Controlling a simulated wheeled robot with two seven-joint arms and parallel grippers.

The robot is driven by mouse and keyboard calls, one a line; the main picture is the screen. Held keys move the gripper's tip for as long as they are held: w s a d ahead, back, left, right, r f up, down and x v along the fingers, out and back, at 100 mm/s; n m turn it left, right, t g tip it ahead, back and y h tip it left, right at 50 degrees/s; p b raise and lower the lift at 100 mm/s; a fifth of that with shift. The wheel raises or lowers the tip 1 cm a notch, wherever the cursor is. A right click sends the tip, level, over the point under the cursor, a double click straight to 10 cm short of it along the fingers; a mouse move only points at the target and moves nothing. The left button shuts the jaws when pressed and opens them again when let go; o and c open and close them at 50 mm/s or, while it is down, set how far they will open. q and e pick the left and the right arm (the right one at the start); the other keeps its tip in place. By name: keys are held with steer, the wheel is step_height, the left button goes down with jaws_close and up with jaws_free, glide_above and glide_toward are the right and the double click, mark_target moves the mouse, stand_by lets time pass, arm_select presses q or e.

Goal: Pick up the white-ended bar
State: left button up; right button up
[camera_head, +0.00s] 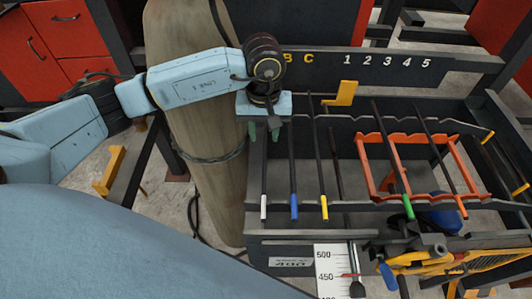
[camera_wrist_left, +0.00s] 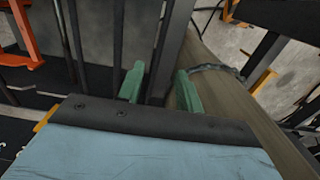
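The white-ended bar (camera_head: 264,182) is a thin dark rod with a white lower tip, leftmost in the row at the near side of the dark rack. My left gripper (camera_head: 263,131) is over its upper part, with two green fingers apart on either side of the bar's line in the head view. In the left wrist view the gripper (camera_wrist_left: 160,87) is open, with dark upright steel between and behind the fingers. I cannot tell there which dark piece is the bar, or whether a finger touches it. My right gripper is not in view.
A blue-ended bar (camera_head: 293,175) and a yellow-ended bar (camera_head: 322,170) stand close to the right. A thick wooden post (camera_head: 205,150) with a wire around it is just left. An orange frame (camera_head: 368,165) and green- and orange-tipped bars are further right.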

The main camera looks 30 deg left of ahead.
mark_target(265, 156)
arm_select(q)
steer(key=shift+f, duration=1.15)
step_height(265, 156, down, 5)
steer(key=shift+s+d+r+p, duration=0.1)
steer(key=shift+d+p, duration=0.05)
steer(key=shift+p, duration=0.7)
steer(key=shift+c, duration=0.5)
jaws_close()
